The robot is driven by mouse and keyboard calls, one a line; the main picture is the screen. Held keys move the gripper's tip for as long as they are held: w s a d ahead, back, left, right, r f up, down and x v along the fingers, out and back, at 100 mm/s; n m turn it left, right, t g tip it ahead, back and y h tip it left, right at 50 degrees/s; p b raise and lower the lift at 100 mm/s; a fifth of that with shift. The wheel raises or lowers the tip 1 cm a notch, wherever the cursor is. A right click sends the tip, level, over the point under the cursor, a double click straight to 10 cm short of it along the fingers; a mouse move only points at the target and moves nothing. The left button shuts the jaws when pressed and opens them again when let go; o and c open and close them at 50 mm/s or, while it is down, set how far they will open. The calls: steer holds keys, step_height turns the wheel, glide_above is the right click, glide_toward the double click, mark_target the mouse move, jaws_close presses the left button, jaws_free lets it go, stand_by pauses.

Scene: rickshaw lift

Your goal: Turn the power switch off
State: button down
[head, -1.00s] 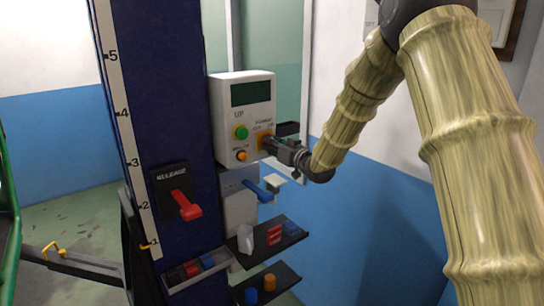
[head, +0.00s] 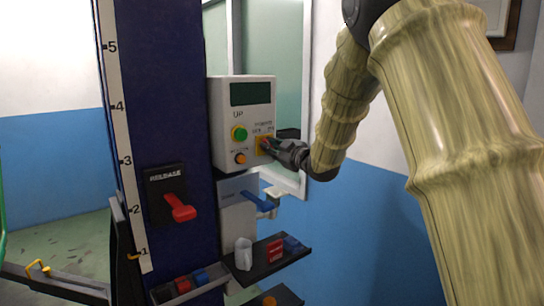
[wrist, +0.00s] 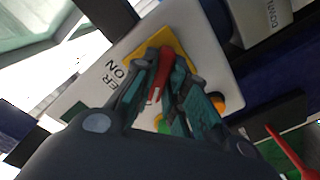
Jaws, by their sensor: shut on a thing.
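The power switch (head: 263,145) is a yellow plate on the lower right of the white control box, with the printed word ON beside it. In the wrist view the yellow plate (wrist: 166,46) lies under my fingertips, and a small red part (wrist: 153,95) shows between the fingers. My gripper (head: 271,148) is at the switch and shut on that part. The fingers hide most of the switch, so I cannot tell which position it is in.
The control box (head: 227,122) carries a green UP button (head: 239,133) and an orange knob (head: 240,158). A red release lever (head: 180,209) is on the blue column. A blue lever (head: 257,200) is below the box. Shelves with small items (head: 268,262) jut out lower down.

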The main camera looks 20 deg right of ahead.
steer(key=shift+r+n+b, duration=0.1)
steer(key=shift+n+b, duration=0.2)
steer(key=shift+n, duration=0.1)
steer(key=c, duration=1.4)
jaws_free()
steer(key=shift+c, duration=0.2)
steer(key=v, duration=1.2)
